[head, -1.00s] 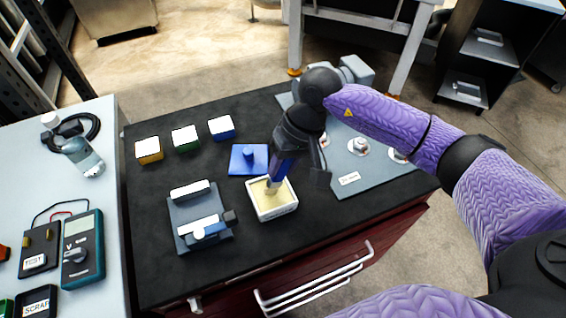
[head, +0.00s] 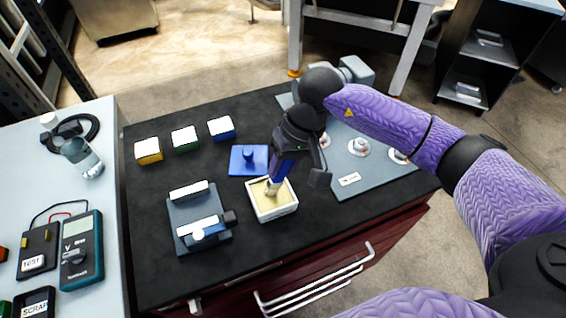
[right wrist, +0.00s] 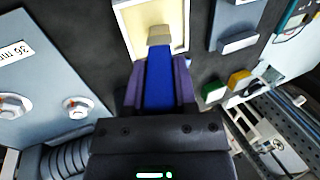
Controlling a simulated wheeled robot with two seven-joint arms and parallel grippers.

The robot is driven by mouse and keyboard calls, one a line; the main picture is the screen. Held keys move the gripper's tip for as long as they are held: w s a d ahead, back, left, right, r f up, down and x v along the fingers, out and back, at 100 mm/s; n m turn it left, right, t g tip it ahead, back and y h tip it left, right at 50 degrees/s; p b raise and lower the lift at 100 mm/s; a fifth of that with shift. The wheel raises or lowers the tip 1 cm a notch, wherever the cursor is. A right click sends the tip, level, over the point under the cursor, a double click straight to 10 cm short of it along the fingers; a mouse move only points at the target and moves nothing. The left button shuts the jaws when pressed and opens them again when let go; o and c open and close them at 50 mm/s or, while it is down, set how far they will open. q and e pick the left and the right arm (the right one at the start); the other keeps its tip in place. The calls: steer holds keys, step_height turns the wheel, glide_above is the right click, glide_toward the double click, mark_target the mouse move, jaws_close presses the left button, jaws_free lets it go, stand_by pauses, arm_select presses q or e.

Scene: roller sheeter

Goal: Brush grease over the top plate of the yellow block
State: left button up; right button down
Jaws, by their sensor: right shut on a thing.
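The yellow block (head: 149,153) with a white top plate stands at the back left of the dark bench top, upright and apart from my gripper. My right gripper (head: 281,172) is shut on a brush, whose blue handle (right wrist: 158,82) shows between the fingers in the right wrist view. The brush's pale tip (head: 272,187) reaches down into a white tray (head: 278,213) of cream-coloured grease. The fingers are above the tray, to the right of the yellow block. My left gripper is in neither current view.
A green block (head: 185,141) and a blue block (head: 221,129) stand right of the yellow one. A blue plate with a knob (head: 247,163) lies behind the tray. A grey vise-like fixture (head: 182,211) is left of the tray. A grey panel (head: 350,180) with knobs lies right.

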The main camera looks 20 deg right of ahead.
step_height(320, 180, up, 6)
steer(key=p, duration=0.3)
steer(key=shift+r, duration=0.5)
steer(key=shift+f, duration=0.1)
